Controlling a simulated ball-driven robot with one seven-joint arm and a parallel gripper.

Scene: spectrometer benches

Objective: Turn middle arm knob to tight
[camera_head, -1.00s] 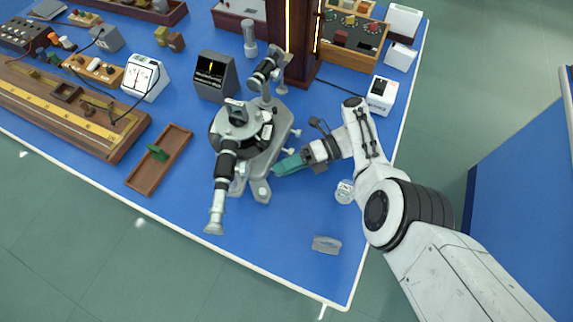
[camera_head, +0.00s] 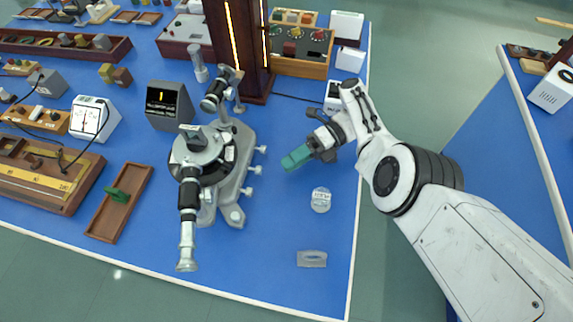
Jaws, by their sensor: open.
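The spectrometer (camera_head: 205,160) stands on the blue bench, with its black round table and two telescope tubes. Three small silver knobs stick out from its right side: a far knob (camera_head: 261,149), a middle knob (camera_head: 256,170) and a near knob (camera_head: 247,191). My gripper (camera_head: 290,163), with teal fingers, is to the right of the knobs, apart from them, pointing left towards the spectrometer. It is open, and I see nothing held; the gap between the fingers is hard to make out. Whether the middle knob is tight or loose cannot be seen.
A round clear disc (camera_head: 321,200) and a grey block (camera_head: 311,259) lie on the bench to the near right. A dark display box (camera_head: 170,107) and a wooden tray (camera_head: 120,203) are to the left. A brown lamp column (camera_head: 238,45) stands behind. Blue bench is clear between gripper and knobs.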

